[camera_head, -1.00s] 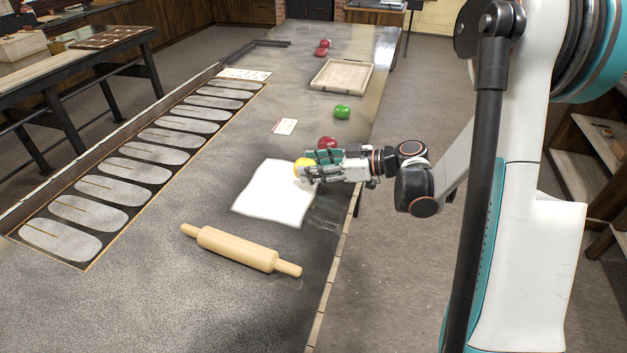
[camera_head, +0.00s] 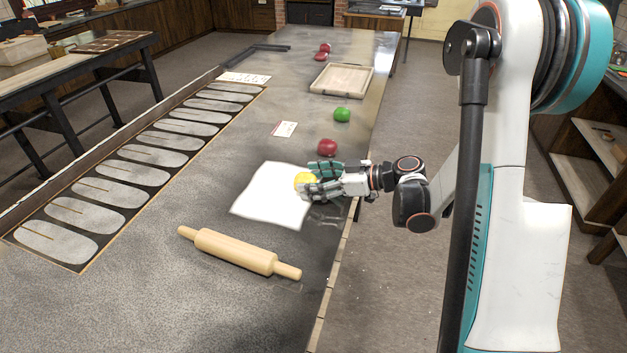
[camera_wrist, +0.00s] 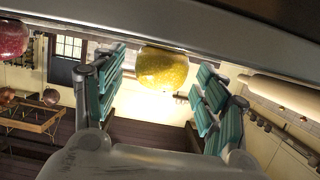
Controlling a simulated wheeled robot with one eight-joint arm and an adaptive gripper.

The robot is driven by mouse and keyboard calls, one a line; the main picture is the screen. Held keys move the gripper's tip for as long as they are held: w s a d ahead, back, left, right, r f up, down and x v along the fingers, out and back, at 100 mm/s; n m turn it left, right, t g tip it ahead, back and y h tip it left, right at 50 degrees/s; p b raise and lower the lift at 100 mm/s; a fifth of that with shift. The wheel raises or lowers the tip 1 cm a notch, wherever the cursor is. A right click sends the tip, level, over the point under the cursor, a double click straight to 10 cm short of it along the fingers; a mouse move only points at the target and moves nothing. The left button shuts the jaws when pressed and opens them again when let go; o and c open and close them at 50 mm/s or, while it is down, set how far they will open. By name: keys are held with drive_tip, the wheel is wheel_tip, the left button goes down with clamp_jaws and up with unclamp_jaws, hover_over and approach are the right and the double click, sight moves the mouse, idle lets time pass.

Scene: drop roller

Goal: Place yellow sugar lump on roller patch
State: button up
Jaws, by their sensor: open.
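The yellow sugar lump (camera_head: 304,181) is at the right edge of a white sheet (camera_head: 262,203) on the table. In the wrist view the yellow lump (camera_wrist: 162,68) lies between my gripper's spread teal fingers (camera_wrist: 158,88), with gaps showing on both sides. My gripper (camera_head: 318,181) is open around the lump, reaching in from the right, low over the table. Its fingers partly hide the lump in the head view. I cannot tell for certain which surface is the roller patch. A wooden rolling pin (camera_head: 236,250) lies nearer than the sheet.
A dark red lump (camera_head: 327,147) lies just beyond my gripper. A green lump (camera_head: 342,115), a shallow wooden tray (camera_head: 341,79) and red lumps (camera_head: 321,57) are farther back. A small card (camera_head: 285,129) lies beyond the sheet. A board with pale oval patches (camera_head: 104,193) runs along the left.

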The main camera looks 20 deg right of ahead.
drive_tip(key=shift+r, duration=0.1)
drive_tip(key=shift+s+d+r+p, duration=0.1)
drive_tip(key=shift+d+r+p, duration=0.1)
drive_tip(key=shift+p, duration=0.1)
drive_tip(key=p+v, duration=0.2)
drive_tip(key=v, duration=0.9)
drive_tip(key=shift+s, duration=0.2)
